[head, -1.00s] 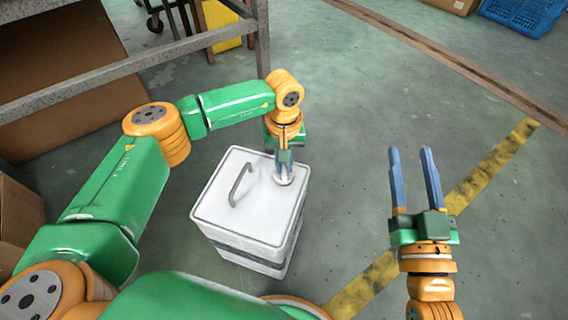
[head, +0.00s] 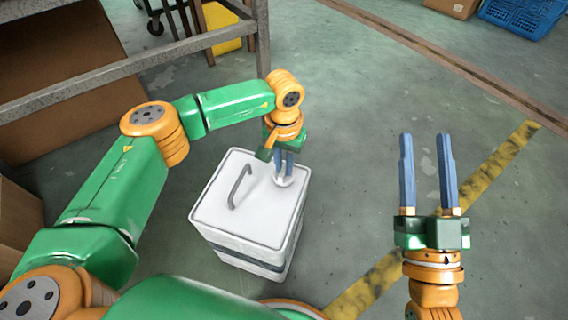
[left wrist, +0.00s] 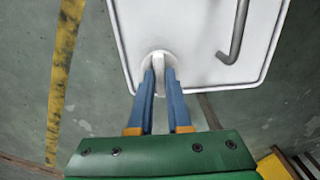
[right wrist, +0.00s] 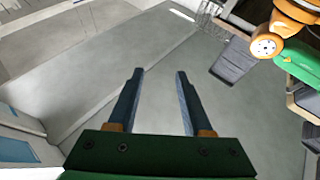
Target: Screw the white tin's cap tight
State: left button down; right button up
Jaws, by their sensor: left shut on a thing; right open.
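The white tin (head: 232,215) stands upright on the floor in the middle of the head view, with a grey bar handle (head: 240,186) on its top. Its round white cap (head: 283,181) sits on the top near the far right corner. My left gripper (head: 283,176) points down and is shut on the cap. The left wrist view shows the blue fingers on either side of a raised part of the cap (left wrist: 158,62), which they partly hide.
A grey metal rack (head: 130,72) stands at the back left, with brown boxes (head: 60,75) by it. A blue crate (head: 525,14) lies far off at the top right. The floor right of the tin is clear, crossed by a yellow line (head: 490,165).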

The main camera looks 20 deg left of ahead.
aim_at(284, 168)
pick_arm(q)
jog(key=c, duration=0.9)
grip_release()
jog(key=shift+o, duration=0.2)
jog(key=shift+r, duration=0.1)
pick_arm(e)
jog(key=shift+w, duration=0.1)
pick_arm(q)
notch_tip(284, 168, up, 3)
jog(key=shift+r+p, duration=0.1)
jog(key=shift+p, duration=0.7)
notch_tip(284, 168, up, 4)
jog(key=shift+f+p, duration=0.15)
jog(key=shift+p, duration=0.5)
pick_arm(e)
notch_tip(284, 168, down, 18)
jog(key=s+d+m+g+h, duration=0.1)
jog(key=g+h, duration=0.3)
jog(key=g, duration=0.6)
jog(key=shift+s+d+g, duration=0.15)
jog(key=shift+d+g, duration=0.15)
jog(key=shift+d, duration=0.55)
pick_arm(q)
jog(key=shift+s, duration=0.1)
